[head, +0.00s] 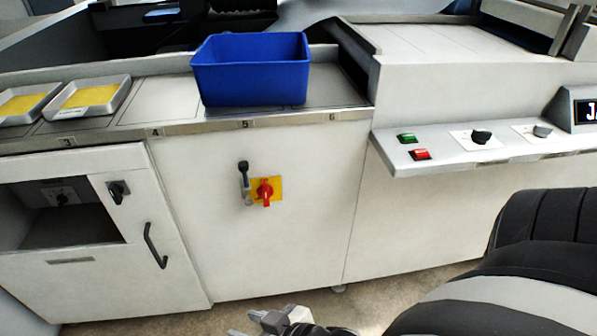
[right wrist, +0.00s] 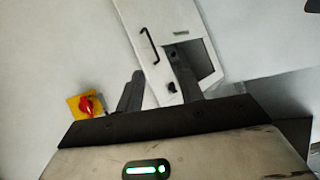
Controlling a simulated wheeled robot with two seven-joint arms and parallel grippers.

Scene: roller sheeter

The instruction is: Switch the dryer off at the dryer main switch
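A red rotary switch (head: 265,192) on a yellow plate sits on the white front panel below the blue bin. Its grip looks roughly upright. It also shows in the right wrist view (right wrist: 86,106), left of my fingers. A black rotary switch (head: 118,191) is on the cabinet door at the left; no readable label tells which switch is the dryer's. My right gripper (head: 272,318) is low at the bottom of the head view, below the red switch and apart from the panel. In the right wrist view its fingers (right wrist: 155,80) are spread and empty. My left gripper is out of view.
A black-knobbed lever (head: 244,178) stands just left of the red switch. A blue bin (head: 250,80) and trays (head: 92,97) are on the counter. A control shelf (head: 480,158) with green and red buttons juts out at the right. The cabinet has a handle (head: 155,246).

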